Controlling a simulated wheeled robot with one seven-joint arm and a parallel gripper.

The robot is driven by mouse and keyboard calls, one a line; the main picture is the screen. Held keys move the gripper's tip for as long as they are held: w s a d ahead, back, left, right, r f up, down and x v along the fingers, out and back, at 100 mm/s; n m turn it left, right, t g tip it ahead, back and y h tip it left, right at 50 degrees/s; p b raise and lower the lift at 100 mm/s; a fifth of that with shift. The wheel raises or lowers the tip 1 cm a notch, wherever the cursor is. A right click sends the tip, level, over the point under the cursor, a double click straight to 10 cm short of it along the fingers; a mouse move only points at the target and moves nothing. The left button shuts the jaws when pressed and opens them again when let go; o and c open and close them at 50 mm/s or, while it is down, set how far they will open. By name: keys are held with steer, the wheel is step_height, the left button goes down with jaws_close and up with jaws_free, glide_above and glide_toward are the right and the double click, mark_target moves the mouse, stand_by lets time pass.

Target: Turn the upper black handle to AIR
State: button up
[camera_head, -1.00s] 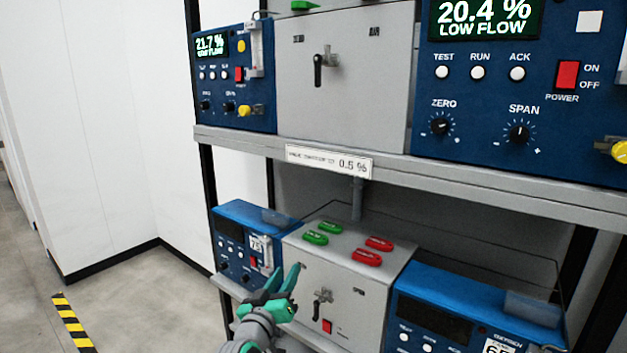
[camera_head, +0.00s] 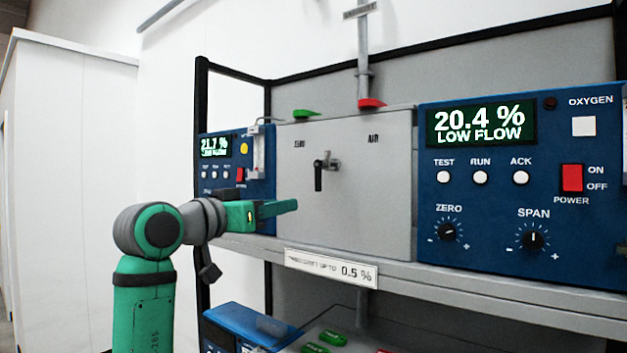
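The upper black handle (camera_head: 318,179) hangs from a metal hub on the front of the upper grey box (camera_head: 365,205). It points straight down, between the ZERO label (camera_head: 299,143) on its left and the AIR label (camera_head: 373,139) on its right. My green gripper (camera_head: 292,206) is raised in front of the box's lower left part. Its fingers point right, with the tips below and left of the handle in the picture. I see the fingers edge-on, so the gap between them is hidden. No contact with the handle shows.
Blue analysers flank the box, one at left (camera_head: 210,175) and a larger one at right (camera_head: 485,180). A shelf edge (camera_head: 430,277) with a 0.5 % label (camera_head: 330,267) runs below. Green (camera_head: 306,113) and red (camera_head: 371,103) levers sit on top of the box.

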steer(key=m, duration=0.1)
glide_toward(316, 177)
steer(key=s+a, duration=0.1)
steer(key=a, duration=0.1)
steer(key=shift+g, duration=0.3)
steer(key=x, duration=0.6)
steer(key=d+x, duration=0.1)
steer(key=x, duration=0.2)
steer(key=shift+s+d+r, duration=0.1)
steer(key=shift+s+d, duration=0.05)
steer(key=shift+w+d, duration=0.2)
steer(key=shift+w, duration=0.3)
jaws_close()
